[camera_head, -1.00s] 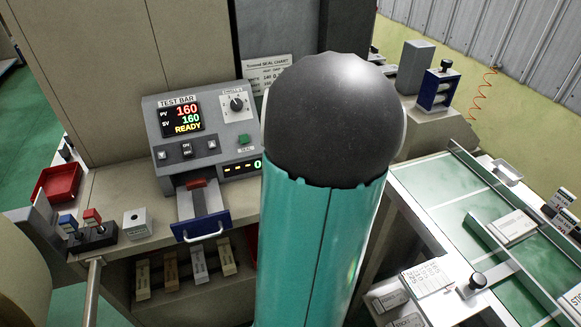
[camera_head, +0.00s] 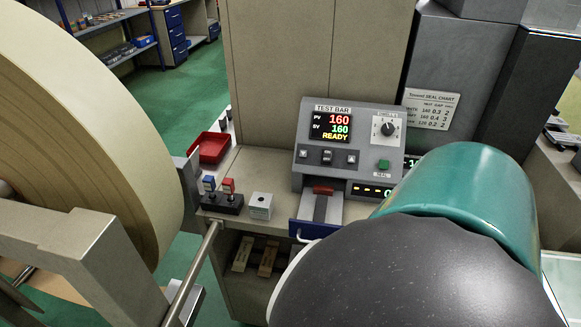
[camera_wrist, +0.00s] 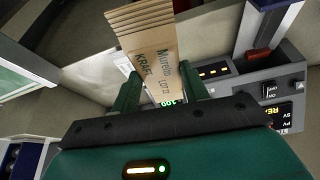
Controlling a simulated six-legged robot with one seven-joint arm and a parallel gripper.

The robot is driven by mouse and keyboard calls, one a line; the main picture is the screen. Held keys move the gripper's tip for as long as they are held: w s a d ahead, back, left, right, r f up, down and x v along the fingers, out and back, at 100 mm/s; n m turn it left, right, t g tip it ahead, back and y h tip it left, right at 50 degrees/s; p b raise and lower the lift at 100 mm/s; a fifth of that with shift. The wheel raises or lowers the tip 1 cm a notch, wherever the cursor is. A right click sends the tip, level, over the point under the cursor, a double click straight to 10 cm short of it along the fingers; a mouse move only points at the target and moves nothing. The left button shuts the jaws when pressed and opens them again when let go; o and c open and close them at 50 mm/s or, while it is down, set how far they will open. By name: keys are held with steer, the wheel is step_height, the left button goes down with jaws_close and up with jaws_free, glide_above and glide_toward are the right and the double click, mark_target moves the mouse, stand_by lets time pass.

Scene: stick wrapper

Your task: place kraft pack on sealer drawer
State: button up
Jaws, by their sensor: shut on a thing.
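The kraft pack (camera_wrist: 152,58) is a brown stack of flat pieces with printed "KRAFT" lettering. In the wrist view my gripper (camera_wrist: 162,92) is shut on its lower end, one green finger on each side. The sealer drawer (camera_head: 306,228) sticks out below the test bar panel in the head view, with a blue front and a pale handle, partly hidden by my arm. It also shows in the wrist view (camera_wrist: 264,28), right of the pack and apart from it. A red bar (camera_head: 323,188) sits at its inner end. The head view hides my gripper and the pack.
The test bar panel (camera_head: 348,150) reads 160, 160 and READY. A grey block (camera_head: 261,206), a small switch box (camera_head: 222,203) and a red tray (camera_head: 210,148) are left of the drawer. A large paper roll (camera_head: 90,130) fills the left side.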

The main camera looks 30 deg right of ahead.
steer(key=m, duration=0.1)
steer(key=w+r+m+g, duration=0.1)
steer(key=m, duration=0.1)
steer(key=shift+w+a+r+h, duration=0.1)
steer(key=shift+w+a+h, duration=0.1)
steer(key=shift+a+h, duration=0.15)
steer(key=shift+w+d+r+m+g, duration=0.2)
steer(key=shift+w+m+g, duration=0.3)
steer(key=shift+m, duration=0.7)
steer(key=shift+w, duration=0.3)
